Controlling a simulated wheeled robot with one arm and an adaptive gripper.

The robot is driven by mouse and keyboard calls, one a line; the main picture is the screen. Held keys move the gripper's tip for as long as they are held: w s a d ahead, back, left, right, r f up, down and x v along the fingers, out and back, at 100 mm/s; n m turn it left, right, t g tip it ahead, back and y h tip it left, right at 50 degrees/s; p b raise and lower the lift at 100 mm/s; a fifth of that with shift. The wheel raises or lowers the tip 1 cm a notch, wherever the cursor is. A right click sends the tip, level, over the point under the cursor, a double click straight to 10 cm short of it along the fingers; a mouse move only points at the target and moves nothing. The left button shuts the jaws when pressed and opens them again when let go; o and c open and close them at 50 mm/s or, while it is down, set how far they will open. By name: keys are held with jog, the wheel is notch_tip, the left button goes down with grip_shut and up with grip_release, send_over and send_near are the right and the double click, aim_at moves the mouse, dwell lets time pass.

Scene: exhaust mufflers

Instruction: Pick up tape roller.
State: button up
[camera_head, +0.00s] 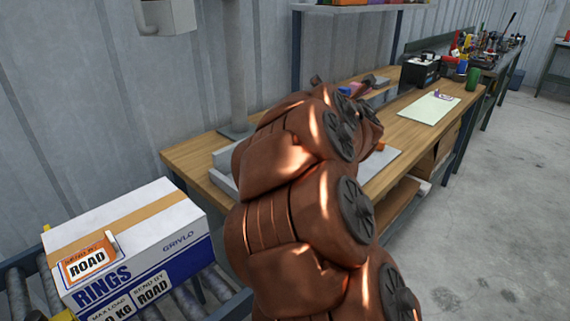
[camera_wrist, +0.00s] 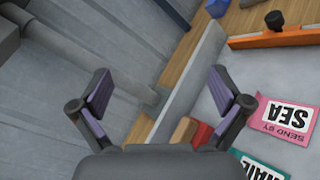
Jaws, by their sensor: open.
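My gripper (camera_wrist: 160,80) is open and empty in the wrist view, its two purple-grey pads spread wide above the low grey wall of a tray. In the head view my copper-coloured arm hides it. I cannot surely tell which thing is the tape roller. An orange bar with a dark knob (camera_wrist: 275,38) lies at the top right of the wrist view, beyond and right of the gripper. A tan block (camera_wrist: 183,130) and a red piece (camera_wrist: 202,134) show near the right finger, partly hidden by the gripper.
A pink SEA label (camera_wrist: 284,117) and a teal label (camera_wrist: 256,166) lie on the pale tray surface. In the head view, a wooden bench (camera_head: 195,158) runs along the wall with a post (camera_head: 236,70). A RINGS carton (camera_head: 140,245) stands on rollers at left. Floor at right is clear.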

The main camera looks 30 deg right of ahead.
jog(key=w+a+f+n+y+b, duration=0.1)
jog(key=f+n+y+b, duration=0.1)
jog(key=f+n+y, duration=0.2)
jog(key=a+f+n+t+y+b, duration=0.1)
jog(key=a+f+n+y+b, duration=0.1)
jog(key=f+n, duration=0.4)
jog(key=w+a+f+n+t+y+b, duration=0.1)
jog(key=a+f+n+y+b, duration=0.1)
jog(key=f+n+y, duration=0.3)
jog(key=shift+w+f+n+y+b, duration=0.3)
jog(key=shift+w+f+n+b, duration=0.1)
jog(key=shift+n, duration=0.5)
jog(key=shift+s+a+f+y, duration=0.1)
jog(key=shift+a+f+y, duration=0.05)
jog(key=shift+y, duration=0.15)
jog(key=shift+n, duration=0.3)
jog(key=shift+a+x, duration=0.15)
jog(key=shift+x, duration=1.8)
jog(key=shift+a+x, duration=0.15)
jog(key=shift+x, duration=1.75)
jog(key=shift+c, duration=0.4)
jog(key=shift+s, duration=0.1)
jog(key=c, duration=1.1)
